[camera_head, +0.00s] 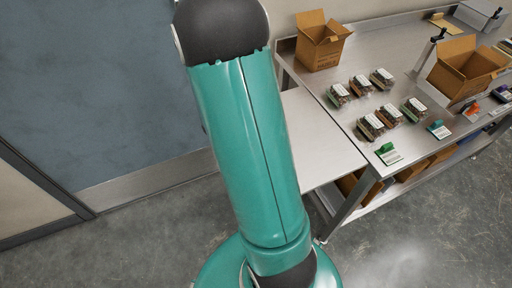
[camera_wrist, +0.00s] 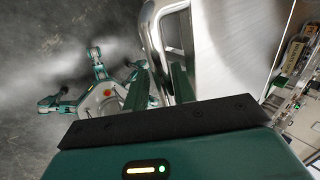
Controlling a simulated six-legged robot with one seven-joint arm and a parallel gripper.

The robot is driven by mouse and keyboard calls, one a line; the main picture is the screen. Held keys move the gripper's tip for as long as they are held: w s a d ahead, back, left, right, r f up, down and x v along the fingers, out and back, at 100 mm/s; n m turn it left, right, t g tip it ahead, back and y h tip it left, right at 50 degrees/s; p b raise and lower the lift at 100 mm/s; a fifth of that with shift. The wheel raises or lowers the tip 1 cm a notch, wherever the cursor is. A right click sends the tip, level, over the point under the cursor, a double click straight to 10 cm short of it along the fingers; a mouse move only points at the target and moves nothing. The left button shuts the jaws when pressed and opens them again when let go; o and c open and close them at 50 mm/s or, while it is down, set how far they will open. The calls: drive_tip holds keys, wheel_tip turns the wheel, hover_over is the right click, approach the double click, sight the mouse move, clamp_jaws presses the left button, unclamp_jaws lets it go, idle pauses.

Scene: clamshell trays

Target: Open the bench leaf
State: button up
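The bench leaf (camera_head: 325,140) is a pale flat panel at the left end of the steel bench, partly hidden behind my teal arm in the head view. It looks roughly level there, but its exact angle is hard to tell. In the wrist view the leaf (camera_wrist: 235,45) fills the upper right, with a curved metal handle bar (camera_wrist: 151,30) along its left edge. My gripper (camera_wrist: 160,68) has its two teal fingers apart, one on each side of the handle's lower part. I cannot tell whether either finger touches the bar. The head view does not show my gripper.
The steel bench (camera_head: 345,72) carries several clamshell trays (camera_head: 371,125), open cardboard boxes (camera_head: 322,42) and a green tag holder (camera_head: 387,152). Boxes sit on its lower shelf. A blue-grey door (camera_head: 90,90) stands at left. The grey floor (camera_head: 150,245) in front is clear.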

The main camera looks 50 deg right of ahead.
drive_tip(key=shift+d, duration=0.1)
drive_tip(key=shift+r, duration=0.1)
drive_tip(key=v, duration=1.3)
drive_tip(key=shift+a+r, duration=0.2)
drive_tip(key=shift+a, duration=0.15)
drive_tip(key=shift+w, duration=0.1)
drive_tip(key=s+a+r+m+t+y, duration=0.3)
drive_tip(key=a+r+m, duration=0.5)
drive_tip(key=m, duration=0.7)
drive_tip(key=s+a+r+m+t+y, duration=0.3)
drive_tip(key=a+r+m+t, duration=0.2)
drive_tip(key=m, duration=1.1)
drive_tip(key=a+r, duration=0.3)
drive_tip(key=a, duration=0.2)
drive_tip(key=shift+a+r, duration=0.3)
drive_tip(key=shift+a, duration=0.1)
